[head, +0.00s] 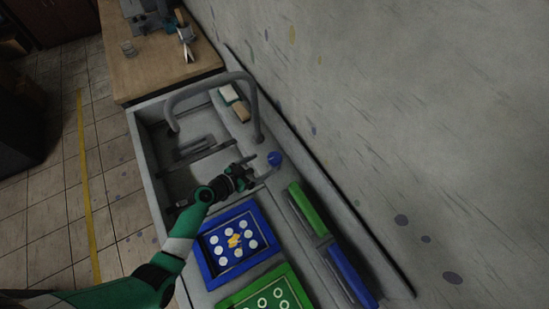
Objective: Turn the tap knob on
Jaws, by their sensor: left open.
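The tap is a grey curved spout (215,84) arching over the sink (155,132). A round blue tap knob (274,158) sits at the right of the sink, near the foot of the spout. My left gripper (262,170) is open, with its fingers just below and left of the knob. I cannot tell whether a finger touches the knob. My left arm comes in from the lower left and hides part of the sink edge. My right gripper does not show.
A blue-framed tray (208,268) with white discs and a green-framed tray (290,276) lie below the gripper. A green block (306,208) and a blue block (350,275) line the wall side. A wooden counter (150,75) stands beyond the sink.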

